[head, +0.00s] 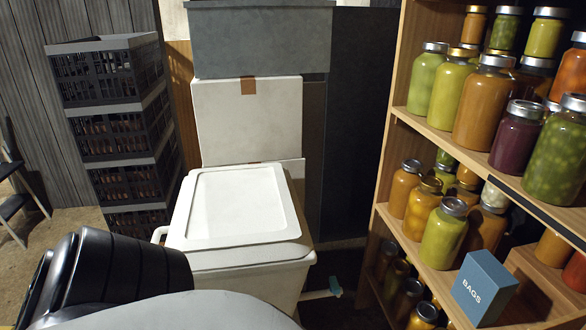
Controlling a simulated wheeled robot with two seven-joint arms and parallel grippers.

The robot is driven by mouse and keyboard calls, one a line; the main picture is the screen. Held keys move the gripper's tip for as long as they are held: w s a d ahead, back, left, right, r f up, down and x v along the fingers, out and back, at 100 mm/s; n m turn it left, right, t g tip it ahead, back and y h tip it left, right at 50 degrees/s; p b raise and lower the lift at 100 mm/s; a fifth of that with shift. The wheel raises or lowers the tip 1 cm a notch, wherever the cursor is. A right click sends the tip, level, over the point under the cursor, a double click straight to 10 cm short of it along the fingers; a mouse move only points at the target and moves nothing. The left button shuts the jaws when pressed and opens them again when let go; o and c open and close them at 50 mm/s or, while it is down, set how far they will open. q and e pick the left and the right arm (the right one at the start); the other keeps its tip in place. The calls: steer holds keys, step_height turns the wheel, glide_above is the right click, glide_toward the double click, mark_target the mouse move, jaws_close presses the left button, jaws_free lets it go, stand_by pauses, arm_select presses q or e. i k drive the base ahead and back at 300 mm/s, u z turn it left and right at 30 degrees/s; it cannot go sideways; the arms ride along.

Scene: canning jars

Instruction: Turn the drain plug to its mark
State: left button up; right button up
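A white lidded chest (243,245) stands on the floor in the middle of the head view. A short pale spout (316,295) sticks out to the right near its base. A small teal piece (335,288) sits at the spout's end and looks like the drain plug. It is too small to make out a mark or how far it is turned. A black rounded part of my own arm fills the lower left, and a grey part of my body covers the bottom middle. Neither gripper's fingers show.
Wooden shelves (397,140) full of jars rise close on the right, leaving a narrow dark gap beside the chest. A blue BAGS box (484,289) sits on a lower shelf. Stacked black crates (112,125) stand at the left. White boxes (249,120) are behind the chest.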

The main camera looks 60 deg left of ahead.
mark_target(335, 288)
steer(key=u, duration=1.45)
steer(key=k, duration=0.2)
steer(key=u, duration=0.85)
steer(key=i, duration=1)
